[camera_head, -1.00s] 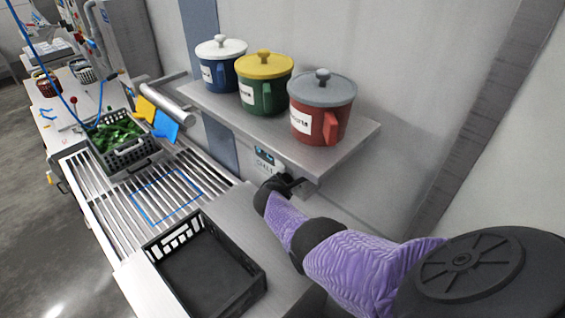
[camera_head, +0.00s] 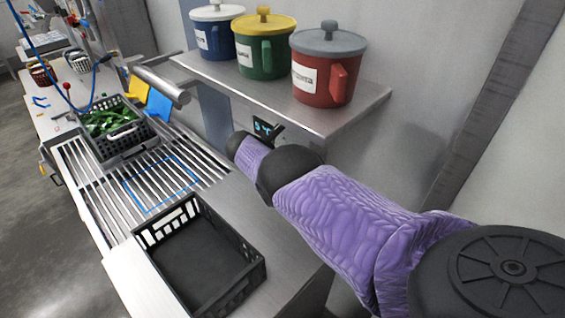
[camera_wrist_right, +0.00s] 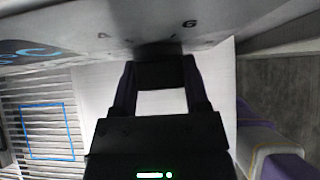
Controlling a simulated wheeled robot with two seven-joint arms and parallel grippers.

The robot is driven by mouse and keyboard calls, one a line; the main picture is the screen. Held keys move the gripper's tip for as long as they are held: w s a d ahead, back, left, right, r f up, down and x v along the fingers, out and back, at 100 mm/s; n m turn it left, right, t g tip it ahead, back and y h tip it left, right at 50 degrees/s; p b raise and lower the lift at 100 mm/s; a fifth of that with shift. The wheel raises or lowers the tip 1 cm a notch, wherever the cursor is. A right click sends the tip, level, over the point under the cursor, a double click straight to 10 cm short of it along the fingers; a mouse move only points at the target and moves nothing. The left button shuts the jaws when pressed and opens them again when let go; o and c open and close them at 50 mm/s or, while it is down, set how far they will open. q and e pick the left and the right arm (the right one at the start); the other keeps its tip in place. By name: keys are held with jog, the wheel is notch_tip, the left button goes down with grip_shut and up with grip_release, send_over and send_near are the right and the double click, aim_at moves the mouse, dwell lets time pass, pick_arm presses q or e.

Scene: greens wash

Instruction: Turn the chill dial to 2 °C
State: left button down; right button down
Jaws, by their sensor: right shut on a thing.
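The chill panel with its lit display (camera_head: 264,128) is on the wall under the shelf. The display shows a small blue figure, perhaps 5 °C, too small to read surely. In the right wrist view the display (camera_wrist_right: 30,50) shows a blue °C at the left edge. The dark dial (camera_wrist_right: 158,48) lies at the panel between printed marks, one looking like a 6. My right gripper (camera_wrist_right: 160,72) is shut on the dial, its fingertips covering most of it. In the head view my purple-sleeved right forearm hides the gripper and dial. My left gripper is not in view.
A shelf (camera_head: 300,118) with blue, green and red lidded pots juts out just above the panel. An empty black crate (camera_head: 215,290) stands on the counter below. A crate of greens (camera_head: 125,150) sits on the slatted rack (camera_head: 85,185).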

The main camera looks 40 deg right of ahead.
jog(key=shift+f, duration=0.1)
dwell(0.4)
jog(key=shift+c, duration=0.4)
grip_release()
jog(key=p+v, duration=0.7)
jog(key=shift+a, duration=0.2)
